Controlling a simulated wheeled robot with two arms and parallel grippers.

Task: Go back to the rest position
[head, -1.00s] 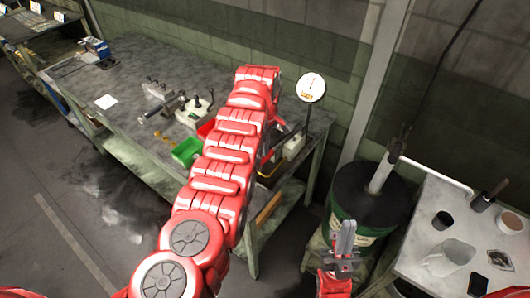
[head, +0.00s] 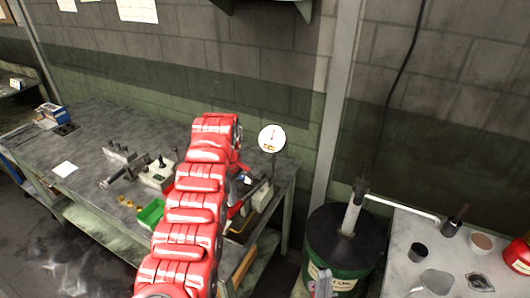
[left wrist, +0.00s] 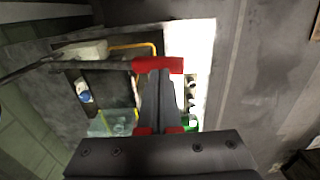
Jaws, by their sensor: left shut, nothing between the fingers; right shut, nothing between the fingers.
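My left arm crosses the middle of the head view as a chain of red links, reaching over the workbench (head: 95,145). Its fingers are hidden behind the links there. In the left wrist view the left gripper (left wrist: 157,95) is shut, with nothing between its grey fingers.
A round white dial (head: 271,138) stands at the bench's right end. A green bin (head: 151,212) lies beside my left arm. A dark drum (head: 345,245) stands right of the bench, next to a pale table (head: 400,262) with cups and a jug.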

